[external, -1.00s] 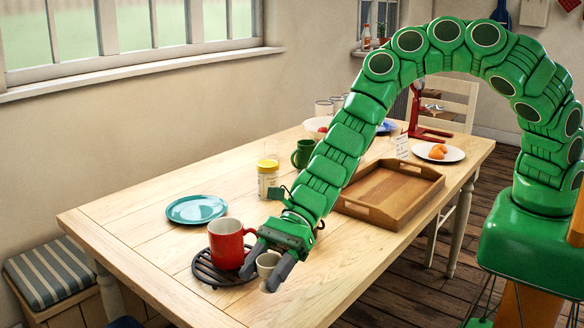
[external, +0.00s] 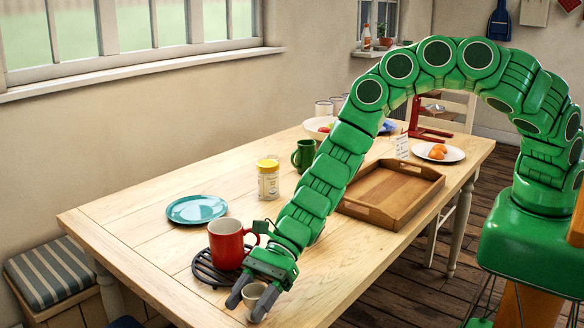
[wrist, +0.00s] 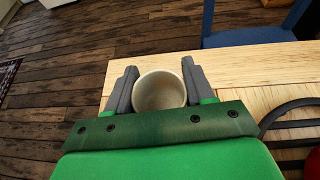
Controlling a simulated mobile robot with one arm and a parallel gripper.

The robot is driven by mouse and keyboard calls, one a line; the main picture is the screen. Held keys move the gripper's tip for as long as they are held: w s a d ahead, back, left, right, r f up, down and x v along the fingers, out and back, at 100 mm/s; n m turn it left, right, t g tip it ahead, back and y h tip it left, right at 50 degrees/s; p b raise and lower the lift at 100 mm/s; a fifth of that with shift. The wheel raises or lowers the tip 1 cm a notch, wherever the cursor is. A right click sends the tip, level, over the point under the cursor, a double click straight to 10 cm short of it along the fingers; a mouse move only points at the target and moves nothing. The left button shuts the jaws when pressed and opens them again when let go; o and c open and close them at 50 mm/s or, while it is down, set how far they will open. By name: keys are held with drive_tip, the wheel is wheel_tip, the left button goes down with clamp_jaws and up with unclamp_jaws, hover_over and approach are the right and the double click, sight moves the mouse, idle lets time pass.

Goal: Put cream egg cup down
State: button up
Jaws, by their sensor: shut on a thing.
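The cream egg cup (external: 254,294) is between the two dark fingers of my gripper (external: 252,300), near the table's front left edge. In the wrist view the egg cup (wrist: 159,92) shows its open, empty mouth, and my gripper (wrist: 159,84) is shut on it from both sides. The cup looks upright. Its base is hidden, so I cannot tell whether it touches the table (external: 330,270).
A red mug (external: 226,244) stands on a black trivet (external: 203,272) just left of my gripper. A teal plate (external: 196,209), a yellow-lidded jar (external: 268,182) and a wooden tray (external: 420,176) are farther back. A blue chair (wrist: 245,36) is beyond the table edge.

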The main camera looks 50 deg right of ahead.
drive_tip(key=shift+f, duration=0.3)
drive_tip(key=o, duration=1.1)
drive_tip(key=shift+c, duration=0.2)
drive_tip(key=shift+r, duration=0.2)
drive_tip(key=v, duration=1.2)
